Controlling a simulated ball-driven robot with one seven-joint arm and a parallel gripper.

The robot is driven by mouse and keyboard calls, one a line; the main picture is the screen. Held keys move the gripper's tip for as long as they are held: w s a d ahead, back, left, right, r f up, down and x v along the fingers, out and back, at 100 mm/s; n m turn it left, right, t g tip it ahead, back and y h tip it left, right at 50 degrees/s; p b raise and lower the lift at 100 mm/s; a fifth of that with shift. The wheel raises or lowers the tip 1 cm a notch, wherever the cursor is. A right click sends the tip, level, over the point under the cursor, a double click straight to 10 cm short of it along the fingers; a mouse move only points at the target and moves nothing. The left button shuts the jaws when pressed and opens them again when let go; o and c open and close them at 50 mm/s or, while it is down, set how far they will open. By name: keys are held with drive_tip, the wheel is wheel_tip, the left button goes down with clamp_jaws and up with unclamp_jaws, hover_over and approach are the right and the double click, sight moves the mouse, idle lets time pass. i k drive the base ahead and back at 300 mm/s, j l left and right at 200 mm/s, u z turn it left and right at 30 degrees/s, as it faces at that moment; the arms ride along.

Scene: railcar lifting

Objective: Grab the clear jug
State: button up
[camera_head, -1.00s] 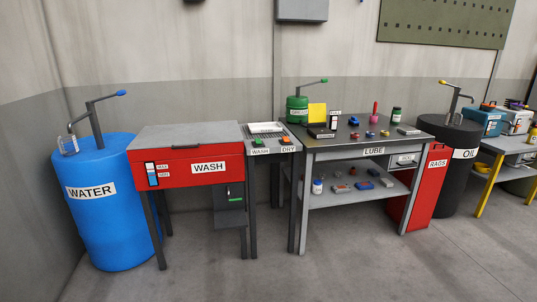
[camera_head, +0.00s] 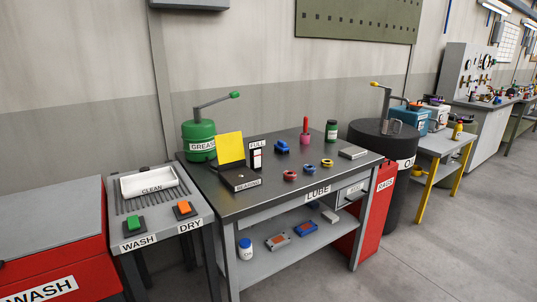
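My gripper is not in view.
The LUBE table (camera_head: 240,205) stands in the middle with several small parts, a green GREASE can (camera_head: 199,141) and a lower shelf. The WASH/DRY stand (camera_head: 160,225) and red WASH cabinet (camera_head: 95,265) are at left. The red RAGS bin (camera_head: 372,208) stands beside the OIL drum. Floor (camera_head: 440,255) is clear at right.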

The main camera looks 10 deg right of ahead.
sight(388, 123)
drive_tip(key=i+l+z, duration=0.25)
drive_tip(key=i+z, duration=0.2)
drive_tip(key=i, duration=0.3)
drive_tip(key=i+z, duration=0.45)
drive_tip(key=i, duration=0.3)
drive_tip(key=i+j+z, duration=0.2)
drive_tip(key=i+z, duration=0.25)
drive_tip(key=i, duration=0.3)
